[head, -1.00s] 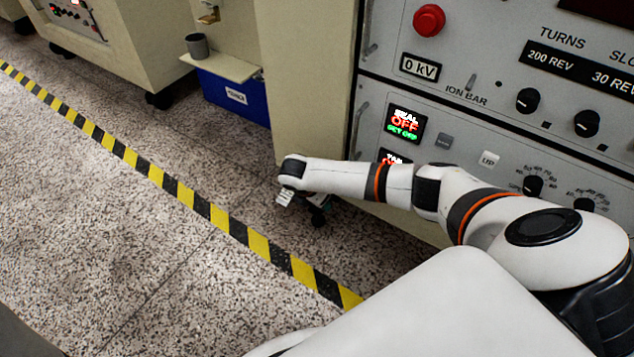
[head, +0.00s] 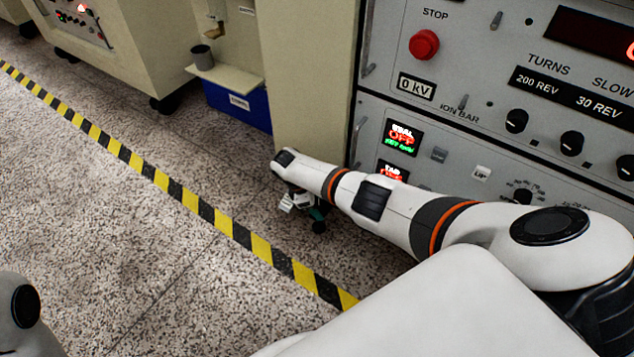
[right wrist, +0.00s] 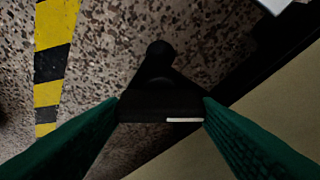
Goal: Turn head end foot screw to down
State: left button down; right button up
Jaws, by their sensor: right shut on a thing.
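The foot screw (right wrist: 160,85) is a black part with a rounded end and a wider block carrying a short white line. In the right wrist view it sits between the green-padded fingers of my right gripper (right wrist: 161,108), which are shut on it. In the head view my right gripper (head: 308,207) is low by the cream cabinet's bottom corner, just above the floor. My wrist hides most of the screw there. I cannot tell from the white line how far it is turned. My left gripper is out of view.
The grey control panel (head: 440,155) and cream cabinet (head: 305,90) stand close beside my right arm. A blue bin (head: 238,103) is under a small shelf with a grey cup (head: 202,57). Yellow-black tape (head: 215,215) crosses the open speckled floor.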

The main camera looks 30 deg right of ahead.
jog(key=shift+m, duration=0.6)
jog(key=o, duration=1)
